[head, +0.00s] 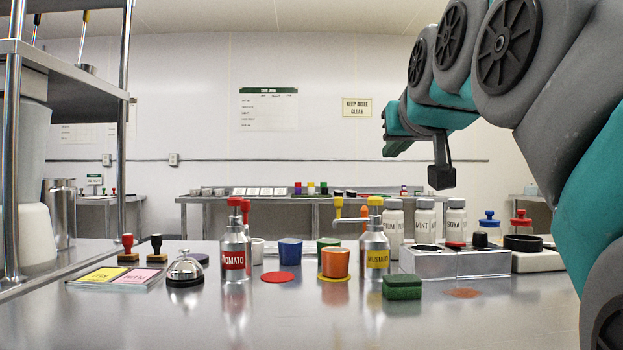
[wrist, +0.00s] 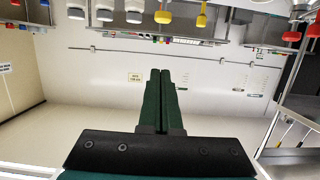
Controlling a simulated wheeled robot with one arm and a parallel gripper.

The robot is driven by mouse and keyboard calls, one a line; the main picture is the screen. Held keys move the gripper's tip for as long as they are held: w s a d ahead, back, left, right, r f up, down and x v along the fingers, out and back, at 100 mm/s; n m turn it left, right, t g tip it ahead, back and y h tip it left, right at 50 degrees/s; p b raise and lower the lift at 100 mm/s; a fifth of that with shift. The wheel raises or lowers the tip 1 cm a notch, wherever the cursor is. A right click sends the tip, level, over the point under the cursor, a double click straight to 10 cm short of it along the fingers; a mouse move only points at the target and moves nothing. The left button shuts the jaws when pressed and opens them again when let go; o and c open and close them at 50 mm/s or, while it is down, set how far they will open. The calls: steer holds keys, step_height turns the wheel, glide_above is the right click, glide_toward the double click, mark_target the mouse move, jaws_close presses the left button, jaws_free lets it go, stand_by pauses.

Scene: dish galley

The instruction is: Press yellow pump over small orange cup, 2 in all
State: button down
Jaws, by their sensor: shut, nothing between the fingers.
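The mustard bottle (head: 375,262) is a metal pump bottle with a yellow pump top (head: 375,203) and a spout reaching left. A small orange cup (head: 335,263) sits on a yellow disc (head: 325,278) just left of it, by the spout's end. My gripper (wrist: 160,72) is shut and empty, its dark green fingers side by side in the wrist view. That view looks upside down at the back wall. In the head view my arm reaches in from the right, high above the counter, well clear of the bottle.
A tomato pump bottle (head: 235,256), a blue cup (head: 290,252) and a red disc (head: 278,277) stand left. A green sponge (head: 402,287) lies in front of the mustard bottle. White labelled bottles (head: 425,222) and a metal block (head: 455,262) stand right. The front counter is mostly clear.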

glide_above(377, 199)
step_height(377, 199, down, 3)
steer(key=shift+s+f+b, duration=0.3)
steer(key=shift+f+b, duration=0.4)
steer(key=shift+f, duration=0.15)
steer(key=shift+s+f+b, duration=0.3)
steer(key=shift+f+b, duration=0.35)
steer(key=shift+f, duration=0.2)
step_height(377, 199, down, 2)
steer(key=shift+f+b, duration=0.1)
steer(key=shift+b, duration=0.45)
